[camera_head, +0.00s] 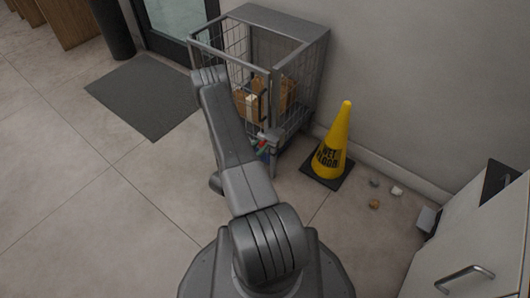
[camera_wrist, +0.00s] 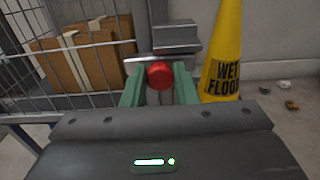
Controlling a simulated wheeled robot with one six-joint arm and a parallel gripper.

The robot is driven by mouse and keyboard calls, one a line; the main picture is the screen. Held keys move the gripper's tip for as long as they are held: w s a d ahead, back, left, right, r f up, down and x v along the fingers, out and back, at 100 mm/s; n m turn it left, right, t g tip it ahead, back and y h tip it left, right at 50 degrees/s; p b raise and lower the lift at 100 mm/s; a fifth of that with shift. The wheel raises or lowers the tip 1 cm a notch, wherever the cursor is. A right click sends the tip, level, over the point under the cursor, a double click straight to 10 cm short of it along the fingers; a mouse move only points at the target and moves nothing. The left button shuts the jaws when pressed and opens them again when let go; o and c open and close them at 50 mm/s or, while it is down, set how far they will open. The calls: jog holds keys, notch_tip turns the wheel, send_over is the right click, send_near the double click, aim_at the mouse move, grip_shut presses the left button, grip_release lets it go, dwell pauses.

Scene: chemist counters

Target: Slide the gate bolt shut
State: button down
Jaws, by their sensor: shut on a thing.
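The gate (camera_head: 232,95) is a grey wire-mesh door on the front of a metal cage, and its mesh (camera_wrist: 60,75) fills the left of the wrist view. The bolt (camera_wrist: 138,60) is a thin silver bar with a round red knob (camera_wrist: 160,74), beside a grey metal bracket (camera_wrist: 177,38). My gripper (camera_wrist: 160,84) has its green fingers on either side of the red knob, shut on it. In the head view my gripper (camera_head: 264,150) is at the cage's front corner, partly hidden by my arm. How far the bolt reaches into its catch cannot be told.
Cardboard boxes (camera_wrist: 85,60) stand inside the cage (camera_head: 310,60). A yellow wet-floor cone (camera_head: 335,140) stands close to the right. Small litter pieces (camera_head: 375,203) lie near a white cabinet (camera_head: 480,245). The floor to the left is clear around a dark mat (camera_head: 145,95).

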jog(key=shift+w+a, duration=0.1)
jog(key=shift+a, duration=0.05)
jog(key=c, duration=1.2)
grip_release()
jog(key=shift+o, duration=0.2)
jog(key=p+v, duration=0.3)
jog(key=v, duration=1.1)
jog(key=shift+w, duration=0.1)
jog(key=b+x, duration=0.2)
jog(key=x, duration=1)
jog(key=shift+w+d+b, duration=0.15)
jog(key=shift+d+b, duration=0.1)
jog(key=shift+b, duration=0.1)
jog(key=shift+w+d, duration=0.35)
jog(key=shift+w, duration=0.15)
